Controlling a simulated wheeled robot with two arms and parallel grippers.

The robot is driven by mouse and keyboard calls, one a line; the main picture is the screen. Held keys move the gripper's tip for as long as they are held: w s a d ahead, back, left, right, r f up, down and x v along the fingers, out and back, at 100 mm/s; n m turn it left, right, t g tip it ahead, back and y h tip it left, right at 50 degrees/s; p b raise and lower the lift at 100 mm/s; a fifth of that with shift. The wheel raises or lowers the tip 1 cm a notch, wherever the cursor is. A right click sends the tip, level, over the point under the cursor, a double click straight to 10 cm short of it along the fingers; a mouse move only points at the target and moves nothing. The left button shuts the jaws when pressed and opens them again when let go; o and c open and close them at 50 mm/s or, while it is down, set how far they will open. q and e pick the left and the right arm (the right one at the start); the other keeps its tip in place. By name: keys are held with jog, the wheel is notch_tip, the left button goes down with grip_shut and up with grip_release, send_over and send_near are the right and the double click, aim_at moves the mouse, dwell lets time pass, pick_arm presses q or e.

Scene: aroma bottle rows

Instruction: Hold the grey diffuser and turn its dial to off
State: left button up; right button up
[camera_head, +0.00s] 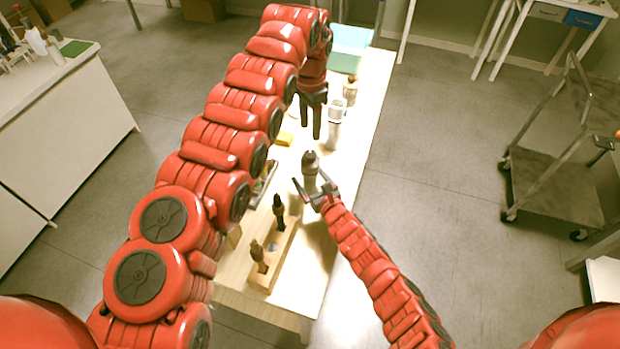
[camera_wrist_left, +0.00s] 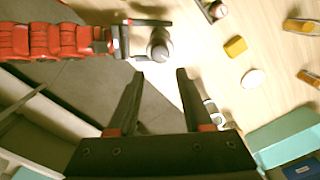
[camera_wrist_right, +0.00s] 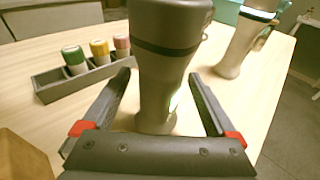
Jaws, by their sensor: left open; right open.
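The grey diffuser (camera_head: 310,163) stands upright on the table near its right edge. It has a dark band near the top in the right wrist view (camera_wrist_right: 165,62). My right gripper (camera_wrist_right: 160,76) is open, with one finger on each side of the diffuser's body; I cannot tell whether they touch it. My left gripper (camera_head: 313,120) is open and empty, pointing down, beyond the diffuser in the head view. In the left wrist view the diffuser's round top (camera_wrist_left: 160,44) lies just beyond the left fingertips. I cannot make out the dial's setting.
A second, paler diffuser (camera_head: 336,122) stands farther back, close to my left gripper. A dark rack (camera_wrist_right: 80,80) holds bottles with green, yellow and pink tops. Dark bottles (camera_head: 278,207) stand at the near end. A teal box (camera_head: 348,50) is at the far end.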

aim_at(310, 154)
pick_arm(q)
jog(key=shift+o, duration=0.2)
pick_arm(e)
grip_shut()
pick_arm(q)
jog(key=shift+o, duration=1.1)
jog(key=shift+r, duration=0.2)
jog(key=shift+o, duration=0.6)
jog(key=shift+r+n, duration=0.6)
jog(key=shift+n, duration=0.5)
notch_tip(310, 154, down, 11)
jog(key=shift+f, duration=0.15)
grip_shut()
